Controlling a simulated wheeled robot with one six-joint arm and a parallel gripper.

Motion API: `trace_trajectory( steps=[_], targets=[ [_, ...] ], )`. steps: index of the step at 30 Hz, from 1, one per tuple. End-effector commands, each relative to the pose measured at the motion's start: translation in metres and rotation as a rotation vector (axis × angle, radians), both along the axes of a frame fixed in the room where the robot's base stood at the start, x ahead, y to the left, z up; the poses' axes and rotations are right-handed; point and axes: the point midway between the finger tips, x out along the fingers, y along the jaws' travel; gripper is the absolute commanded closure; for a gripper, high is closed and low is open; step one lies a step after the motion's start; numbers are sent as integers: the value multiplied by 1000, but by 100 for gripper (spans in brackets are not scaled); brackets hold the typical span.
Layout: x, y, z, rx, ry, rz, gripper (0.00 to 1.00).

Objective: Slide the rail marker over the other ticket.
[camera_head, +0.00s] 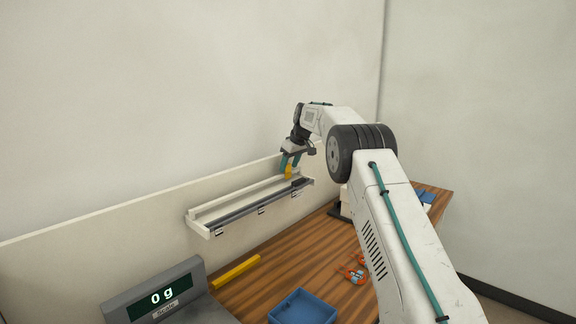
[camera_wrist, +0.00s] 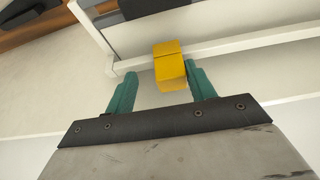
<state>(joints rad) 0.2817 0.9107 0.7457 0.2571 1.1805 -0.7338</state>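The rail (camera_head: 212,217) is a long pale shelf-like channel on the wall panel, with a dark strip along it. The yellow rail marker (camera_head: 289,173) is near its right end. Small tickets sit on the rail's front: one at the left (camera_head: 219,232), one in the middle (camera_head: 262,211) and one at the right (camera_head: 297,194); their print is too small to read. My gripper (camera_head: 290,160) is at the marker. In the wrist view the marker (camera_wrist: 169,66) lies between the open teal fingers (camera_wrist: 162,84), nearer the right one, with a clear gap on the left.
Below is a striped wooden bench (camera_head: 300,255). On it are a scale reading 0 g (camera_head: 162,297), a yellow bar (camera_head: 236,272), a blue tray (camera_head: 302,308) and orange items (camera_head: 353,274). The wall panel stands close behind the rail.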

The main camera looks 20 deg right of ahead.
Motion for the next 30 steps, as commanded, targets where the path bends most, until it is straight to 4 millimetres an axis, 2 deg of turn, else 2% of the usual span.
trace_trajectory(
  steps=[4, 11, 17, 24, 30],
  targets=[
    [1, 6, 0, 2, 1, 6, 47],
    [-1, 6, 5, 2, 0, 6, 47],
    [-10, 0, 28, 2, -1, 4, 47],
    [-24, -7, 65, 1, -1, 4, 47],
    [-27, -9, 73, 1, 0, 3, 47]
  ],
)
